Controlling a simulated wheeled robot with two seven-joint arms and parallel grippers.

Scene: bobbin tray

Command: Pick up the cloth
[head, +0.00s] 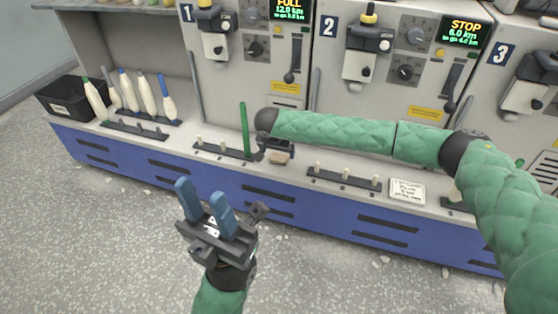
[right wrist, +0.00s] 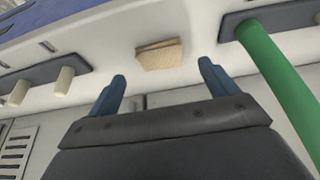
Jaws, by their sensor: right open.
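The cloth (head: 279,158) is a small beige folded piece on the white ledge below machine 2. In the right wrist view the cloth (right wrist: 159,55) lies beyond my fingertips, roughly centred between them, with a gap. My right gripper (head: 275,145) is over the ledge just behind the cloth in the head view, where its fingers are mostly hidden. In the right wrist view my right gripper (right wrist: 162,76) is open and empty. My left gripper (head: 201,192) is open and empty in front of the blue base, over the floor.
A green rod (head: 244,130) stands upright close to my right gripper; it also shows in the right wrist view (right wrist: 275,70). Peg strips (head: 343,179) lie along the ledge. A white note card (head: 407,190) is to the right. Bobbins (head: 146,95) and a black bin (head: 68,101) are at left.

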